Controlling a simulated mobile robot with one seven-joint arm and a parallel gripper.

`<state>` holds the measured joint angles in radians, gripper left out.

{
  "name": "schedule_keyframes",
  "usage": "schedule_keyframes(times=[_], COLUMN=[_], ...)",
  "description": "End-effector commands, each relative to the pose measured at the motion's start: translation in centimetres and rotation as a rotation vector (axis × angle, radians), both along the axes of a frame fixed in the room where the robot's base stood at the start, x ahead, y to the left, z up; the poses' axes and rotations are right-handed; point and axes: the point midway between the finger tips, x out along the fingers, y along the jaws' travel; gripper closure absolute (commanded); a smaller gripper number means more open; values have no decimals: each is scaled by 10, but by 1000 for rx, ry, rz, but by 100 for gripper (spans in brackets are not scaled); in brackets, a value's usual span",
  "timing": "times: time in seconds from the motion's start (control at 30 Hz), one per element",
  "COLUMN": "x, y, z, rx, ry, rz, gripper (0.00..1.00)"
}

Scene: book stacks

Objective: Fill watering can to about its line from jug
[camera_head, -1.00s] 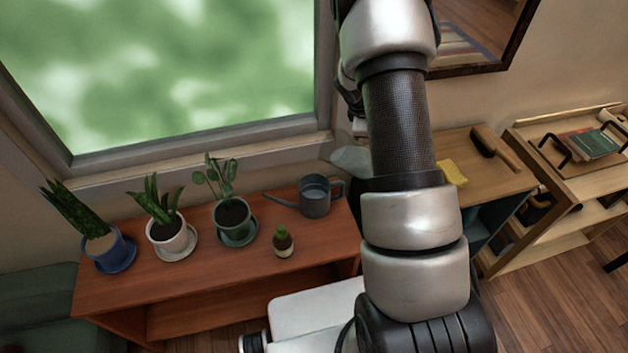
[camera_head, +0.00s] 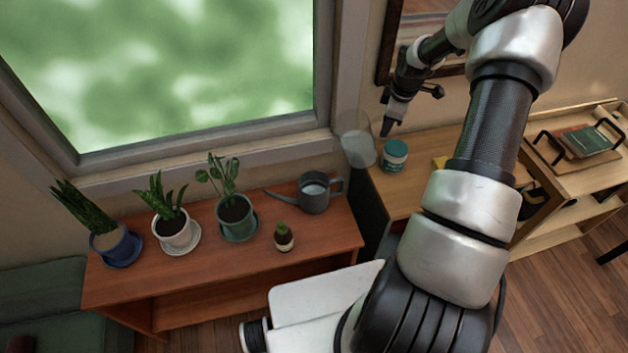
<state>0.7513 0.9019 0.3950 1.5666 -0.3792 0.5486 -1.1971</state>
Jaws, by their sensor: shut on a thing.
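The grey watering can (camera_head: 315,197) stands upright at the right end of the reddish-brown shelf, its spout to the left and its handle to the right. A pale surface shows inside it; I cannot read its line or level. My gripper (camera_head: 388,124) is up at the right of the window frame, shut on the clear jug (camera_head: 356,142). The jug is faint and see-through, to the right of and above the can, apart from it. Its handle and water level cannot be made out.
Potted plants (camera_head: 236,215) stand left of the can, and a small cactus (camera_head: 283,236) is in front of it. A teal-lidded jar (camera_head: 394,155) is just below my gripper on the wooden cabinet (camera_head: 402,190). A framed picture (camera_head: 400,40) hangs behind my arm.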

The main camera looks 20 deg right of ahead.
Motion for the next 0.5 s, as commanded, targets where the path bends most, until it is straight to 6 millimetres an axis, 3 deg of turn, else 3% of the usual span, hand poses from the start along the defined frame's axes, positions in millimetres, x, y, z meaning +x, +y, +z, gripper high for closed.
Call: schedule_keyframes(times=[0.2, 0.5], x=[0, 0], y=[-13, -16], z=[-6, -13], rx=[162, 309], ry=[-8, -10], rz=[-8, -2], gripper=[100, 100])
